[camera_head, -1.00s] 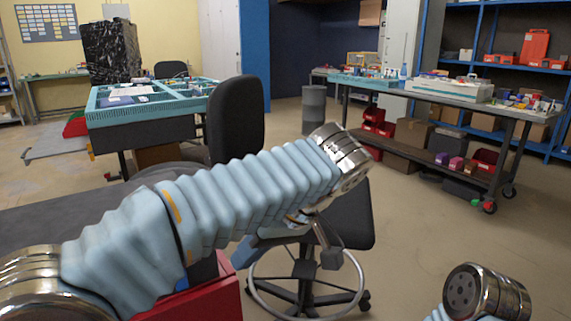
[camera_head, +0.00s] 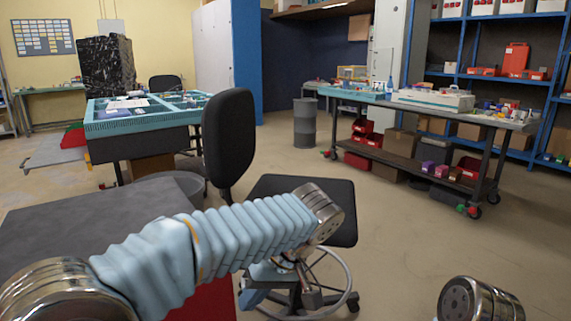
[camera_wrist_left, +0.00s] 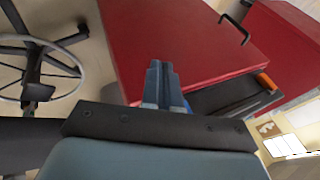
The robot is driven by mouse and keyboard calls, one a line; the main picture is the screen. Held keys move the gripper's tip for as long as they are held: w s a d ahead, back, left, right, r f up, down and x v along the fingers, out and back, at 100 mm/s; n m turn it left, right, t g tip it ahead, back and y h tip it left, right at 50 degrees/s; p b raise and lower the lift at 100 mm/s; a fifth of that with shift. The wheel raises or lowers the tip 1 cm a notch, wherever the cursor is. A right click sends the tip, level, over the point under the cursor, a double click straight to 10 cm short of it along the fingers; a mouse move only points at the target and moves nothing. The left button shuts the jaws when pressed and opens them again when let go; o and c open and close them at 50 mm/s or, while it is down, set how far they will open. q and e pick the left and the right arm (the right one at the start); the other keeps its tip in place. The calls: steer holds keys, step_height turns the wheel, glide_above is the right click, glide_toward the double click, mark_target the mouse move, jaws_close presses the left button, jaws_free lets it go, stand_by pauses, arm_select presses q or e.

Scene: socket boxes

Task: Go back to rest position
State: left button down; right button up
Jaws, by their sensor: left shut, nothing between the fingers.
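My left arm, in a light blue ribbed sleeve, crosses the lower left of the head view. My left gripper (camera_head: 311,298) hangs below its metal wrist end and is small and partly hidden there. In the left wrist view the left gripper (camera_wrist_left: 163,68) shows its two fingers pressed together with nothing between them. Behind the fingertips is a red cabinet (camera_wrist_left: 190,40). Of my right arm only a metal joint shows at the lower right of the head view; its gripper is out of view.
A swivel chair (camera_head: 330,210) stands just beyond my left wrist. A dark tabletop (camera_head: 60,235) lies at the left, above the red cabinet. In the left wrist view, a drawer (camera_wrist_left: 235,95) stands out from the cabinet. A wheeled workbench (camera_head: 400,152) stands at the back right. Floor at centre right is clear.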

arm_select(q)
step_height(320, 180, down, 24)
steer(key=f+m+g+h, duration=0.1)
steer(key=m+g+h, duration=0.1)
steer(key=m+h, duration=0.25)
steer(key=s+a+f+t+h, duration=0.1)
steer(key=s+a+f+h, duration=0.1)
steer(key=s+f, duration=0.4)
steer(key=s+a+f+t+h, duration=0.1)
steer(key=s+a+f+h, duration=0.1)
steer(key=s+f, duration=0.5)
step_height(320, 180, down, 6)
steer(key=shift+a+f+n+h, duration=0.2)
steer(key=shift+n+h, duration=0.15)
steer(key=shift+h, duration=0.5)
